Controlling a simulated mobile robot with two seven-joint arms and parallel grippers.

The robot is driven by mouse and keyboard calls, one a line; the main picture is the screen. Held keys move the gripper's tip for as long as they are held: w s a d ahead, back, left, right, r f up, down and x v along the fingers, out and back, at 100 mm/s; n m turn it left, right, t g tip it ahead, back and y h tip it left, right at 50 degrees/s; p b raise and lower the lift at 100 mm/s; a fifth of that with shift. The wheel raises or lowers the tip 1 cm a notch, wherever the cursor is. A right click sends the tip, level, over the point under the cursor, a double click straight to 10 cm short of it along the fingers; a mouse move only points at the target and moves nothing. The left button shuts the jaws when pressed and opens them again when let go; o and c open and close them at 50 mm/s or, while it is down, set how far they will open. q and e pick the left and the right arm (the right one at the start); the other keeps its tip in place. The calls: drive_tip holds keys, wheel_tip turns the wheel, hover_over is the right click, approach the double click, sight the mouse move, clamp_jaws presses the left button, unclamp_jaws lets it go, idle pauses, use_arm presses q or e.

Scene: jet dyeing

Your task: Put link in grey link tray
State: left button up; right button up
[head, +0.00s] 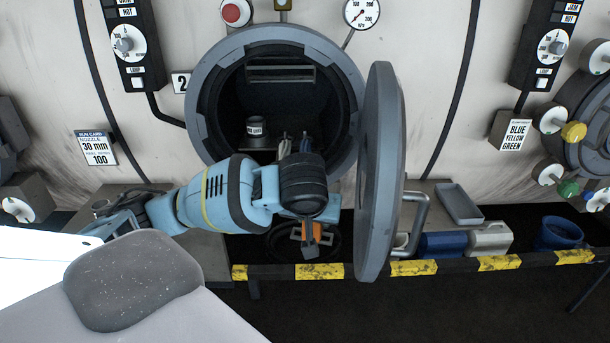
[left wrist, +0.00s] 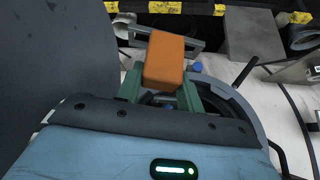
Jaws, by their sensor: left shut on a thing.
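My left gripper (head: 308,236) reaches in front of the round machine opening, close to the open door. It is shut on an orange block (head: 311,231), which looks like the link or a part of it. In the left wrist view the orange block (left wrist: 165,60) sits between the green fingers of my left gripper (left wrist: 161,92). A grey frame-like piece shows just beyond the block there; I cannot tell whether it belongs to it. A shallow grey tray (head: 459,204) lies empty on the ledge to the right of the door. My right gripper is not in view.
The thick open door (head: 382,175) with its handle (head: 415,222) stands between my left gripper and the tray. A yellow-black rail (head: 420,267) runs along the front. A blue container (head: 440,245), a grey jug (head: 489,238) and a blue bucket (head: 558,233) stand at right.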

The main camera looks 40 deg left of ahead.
use_arm(q)
drive_tip(key=s+d+f+m+h, duration=0.1)
drive_tip(key=s+d+f, duration=0.3)
drive_tip(key=f, duration=0.5)
drive_tip(key=s+d+f+m+h, duration=0.2)
drive_tip(key=s+d+f+m, duration=0.2)
drive_tip(key=d+f, duration=0.2)
wheel_tip(320, 180, down, 3)
drive_tip(key=shift+s+d+r+t, duration=0.15)
drive_tip(key=shift+s+d+t, duration=0.15)
drive_tip(key=shift+s, duration=0.1)
drive_tip(key=shift+s, duration=0.2)
